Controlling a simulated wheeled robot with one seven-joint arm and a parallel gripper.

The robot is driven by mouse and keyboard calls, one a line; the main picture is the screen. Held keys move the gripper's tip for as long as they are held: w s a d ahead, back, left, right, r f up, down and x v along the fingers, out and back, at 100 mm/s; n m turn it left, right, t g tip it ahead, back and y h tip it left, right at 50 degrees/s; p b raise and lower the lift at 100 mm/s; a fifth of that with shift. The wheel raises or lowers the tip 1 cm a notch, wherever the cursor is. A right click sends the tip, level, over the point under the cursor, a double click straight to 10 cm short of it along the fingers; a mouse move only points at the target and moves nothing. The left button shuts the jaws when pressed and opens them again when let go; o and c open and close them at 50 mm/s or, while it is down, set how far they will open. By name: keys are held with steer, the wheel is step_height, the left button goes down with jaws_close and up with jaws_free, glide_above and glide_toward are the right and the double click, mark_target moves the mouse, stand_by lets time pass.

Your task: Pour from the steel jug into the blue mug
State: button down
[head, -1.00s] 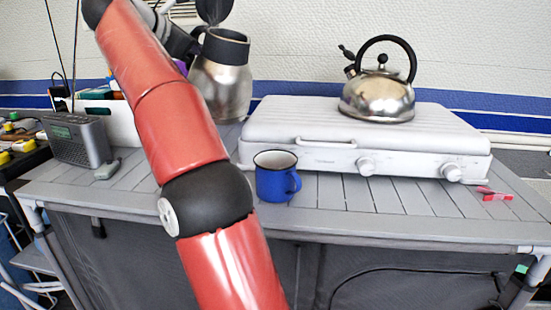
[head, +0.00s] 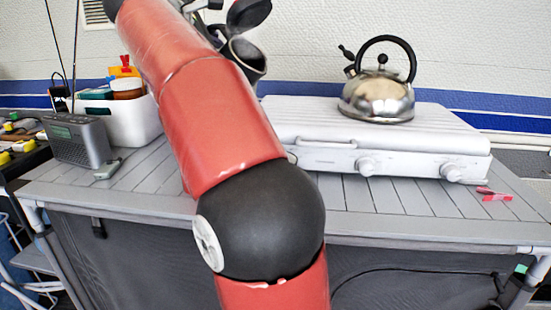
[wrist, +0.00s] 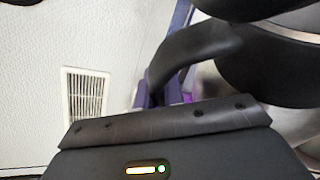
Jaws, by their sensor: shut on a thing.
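The steel jug shows partly in the head view, with its black collar (head: 246,52) and raised black lid (head: 250,12) behind my arm. It leans to the right; most of its body is hidden. In the wrist view its black handle (wrist: 195,48), black collar (wrist: 275,78) and some steel body show close up. My gripper (wrist: 168,97) is shut on the handle; its fingers are only partly seen. The blue mug is not visible now; my arm covers the place on the table where it stood. Liquid cannot be seen.
A white griddle (head: 400,160) fills the table's right half, with a steel kettle (head: 378,97) on it. A grey radio (head: 78,140) and a white bin (head: 140,118) stand at left. Red pegs (head: 494,194) lie at right.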

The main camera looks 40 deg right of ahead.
mark_target(236, 49)
steer(key=shift+s+d+f+m+t, duration=0.1)
steer(key=shift+s+f+m+t, duration=0.25)
steer(key=shift+s+m, duration=0.25)
steer(key=shift+s+f+m+b, duration=0.2)
steer(key=shift+f+m+b, duration=0.15)
steer(key=shift+b, duration=0.5)
steer(key=shift+s+d+r+m+t+b, duration=0.15)
steer(key=shift+s+m+t+b, duration=0.3)
steer(key=shift+b, duration=0.55)
steer(key=shift+s+d+r+m+h+b, duration=0.15)
steer(key=shift+s+r+m+h+b, duration=0.2)
steer(key=shift+s+m+b, duration=0.5)
steer(key=shift+s+d+b, duration=0.15)
steer(key=shift+s+b, duration=0.15)
steer(key=shift+b, duration=0.4)
steer(key=shift+s, duration=0.1)
steer(key=shift+s+d+m+t+b, duration=0.25)
steer(key=shift+s+m+t+b, duration=0.25)
steer(key=shift+s+b, duration=0.6)
steer(key=shift+w+d+m+h+b, duration=0.1)
steer(key=shift+w+m+h+b, duration=0.15)
steer(key=shift+w+b, duration=0.25)
